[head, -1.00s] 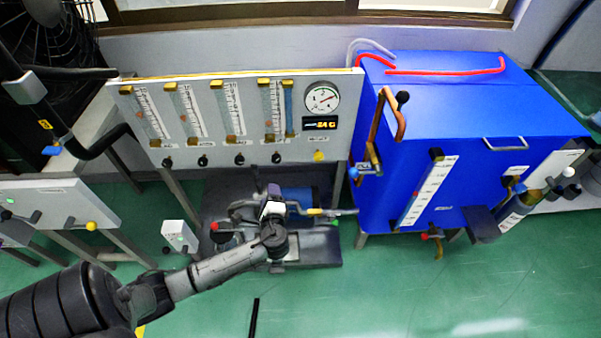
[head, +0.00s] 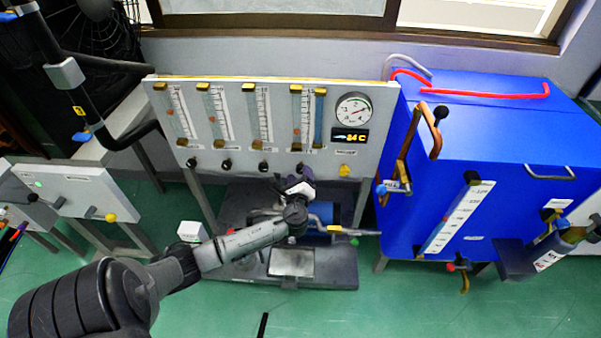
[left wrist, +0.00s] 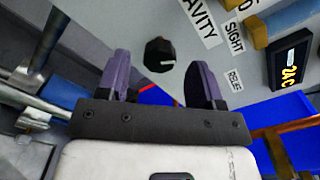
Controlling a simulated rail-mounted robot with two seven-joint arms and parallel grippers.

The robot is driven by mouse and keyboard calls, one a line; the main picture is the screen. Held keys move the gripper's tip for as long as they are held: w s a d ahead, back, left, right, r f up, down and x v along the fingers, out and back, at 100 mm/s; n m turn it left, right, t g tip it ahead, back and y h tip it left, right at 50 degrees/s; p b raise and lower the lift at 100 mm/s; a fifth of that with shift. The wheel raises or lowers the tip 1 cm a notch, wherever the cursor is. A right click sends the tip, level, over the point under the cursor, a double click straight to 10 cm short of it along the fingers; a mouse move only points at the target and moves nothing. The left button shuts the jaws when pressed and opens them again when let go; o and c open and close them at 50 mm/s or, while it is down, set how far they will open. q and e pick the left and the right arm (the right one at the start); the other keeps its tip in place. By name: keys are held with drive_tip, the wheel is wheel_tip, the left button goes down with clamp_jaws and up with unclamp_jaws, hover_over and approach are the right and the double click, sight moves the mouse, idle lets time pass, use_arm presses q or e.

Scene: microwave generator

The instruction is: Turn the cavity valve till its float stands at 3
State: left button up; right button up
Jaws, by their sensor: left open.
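The cavity valve is a black round knob (left wrist: 159,54) with a white mark, on the grey panel beside a label reading "AVITY", its first letter cut off. In the head view it appears to be the rightmost black knob (head: 300,168) in the row, under the fourth flow tube (head: 302,115). The float's reading there is too small to tell. My left gripper (left wrist: 160,82) is open, its purple fingers on either side of the knob in the picture, with the knob apart from them. In the head view the left gripper (head: 296,184) is just below that knob. My right gripper is out of view.
The panel (head: 270,148) also carries other flow tubes, a dial gauge (head: 353,109), an orange digital display (head: 350,138) and a yellow knob (head: 345,170). A blue tank (head: 480,130) with a copper pipe stands right. A pump (head: 325,215) sits beneath the panel.

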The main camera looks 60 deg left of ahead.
sight(300, 171)
use_arm(q)
drive_tip(key=shift+b+x, duration=0.6)
drive_tip(key=shift+x, duration=1.25)
drive_tip(key=shift+c, duration=0.2)
drive_tip(key=c, duration=0.9)
drive_tip(key=shift+r+p, duration=0.1)
drive_tip(key=shift+p, duration=0.25)
drive_tip(key=shift+n, duration=0.3)
